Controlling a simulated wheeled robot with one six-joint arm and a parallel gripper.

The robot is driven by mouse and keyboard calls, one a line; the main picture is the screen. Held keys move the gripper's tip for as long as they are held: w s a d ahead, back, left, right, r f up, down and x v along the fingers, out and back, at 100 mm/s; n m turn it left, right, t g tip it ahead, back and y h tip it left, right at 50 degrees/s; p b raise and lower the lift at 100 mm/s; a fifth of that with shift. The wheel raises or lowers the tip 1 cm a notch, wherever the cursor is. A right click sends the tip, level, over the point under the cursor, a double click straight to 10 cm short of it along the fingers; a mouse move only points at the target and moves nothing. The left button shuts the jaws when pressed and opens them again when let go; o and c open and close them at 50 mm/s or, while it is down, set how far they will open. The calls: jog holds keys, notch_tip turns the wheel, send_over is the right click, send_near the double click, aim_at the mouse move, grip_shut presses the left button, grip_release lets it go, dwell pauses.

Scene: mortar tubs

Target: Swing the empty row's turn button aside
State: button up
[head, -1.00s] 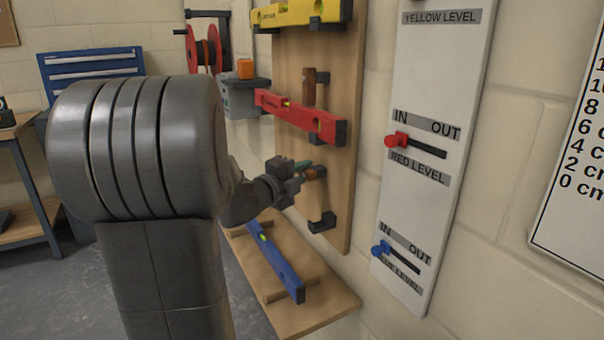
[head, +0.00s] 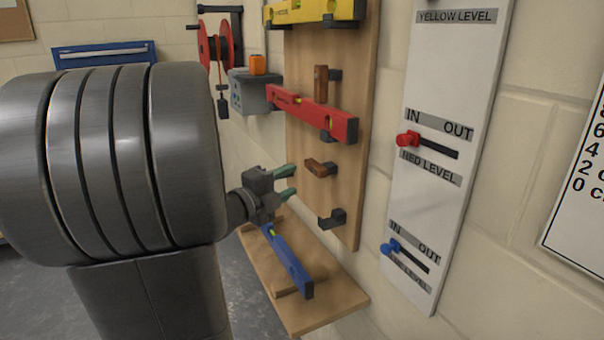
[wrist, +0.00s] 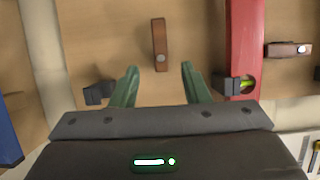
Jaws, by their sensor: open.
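The empty row's turn button (head: 320,168) is a small brown wooden bar on the upright board (head: 345,190), between the red level (head: 315,115) and the bare lower black bracket (head: 332,219). The button lies about level, along the row; in the wrist view the button (wrist: 159,45) shows lengthwise ahead of the fingertips. My gripper (head: 286,182) has green fingers, apart and empty, and stands off the board to the left of the button. In the wrist view my gripper (wrist: 159,69) has the button roughly centred beyond its fingertips, not touching it.
Another turn button (head: 320,80) stands upright above the red level. A yellow level (head: 310,10) sits above that. A blue level (head: 287,258) lies on the wooden ledge (head: 335,306) below. A white panel (head: 445,90) with red and blue sliders hangs right.

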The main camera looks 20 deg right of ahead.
aim_at(312, 169)
jog(key=shift+v, duration=2.1)
jog(key=shift+d, duration=0.15)
jog(key=b+x, duration=0.1)
jog(key=x, duration=1.2)
jog(key=shift+w+d, duration=0.25)
jog(key=shift+d, duration=0.05)
